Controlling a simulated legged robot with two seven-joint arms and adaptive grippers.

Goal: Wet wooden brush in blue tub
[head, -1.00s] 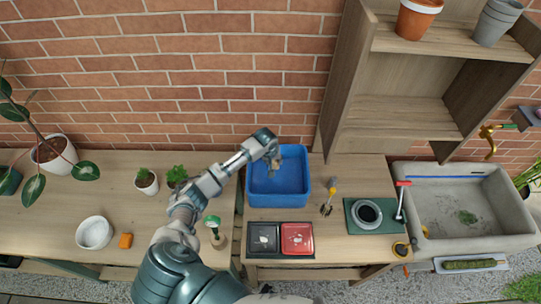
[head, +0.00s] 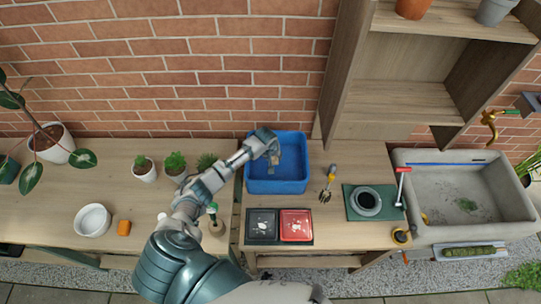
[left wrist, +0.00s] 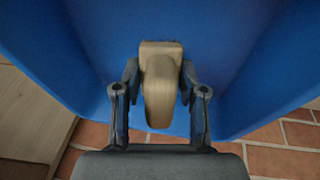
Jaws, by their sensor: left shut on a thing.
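The blue tub (head: 292,181) stands at the back of the wooden bench, against the brick wall. My left gripper (head: 272,157) reaches over the tub from the left and points down into it. In the left wrist view my left gripper (left wrist: 158,92) is shut on the wooden brush (left wrist: 160,88), whose light brown wood shows between the two fingers. The blue tub walls (left wrist: 240,50) surround it in that view. The brush's lower end and any bristles are hidden. My right gripper is not in view.
A black tray (head: 262,226) and a red tray (head: 296,226) sit in front of the tub. A small fork (head: 328,184) and a grey pot (head: 366,201) on a green mat stand to the right. A concrete sink (head: 470,200) is farther right. Potted plants (head: 175,164) stand left.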

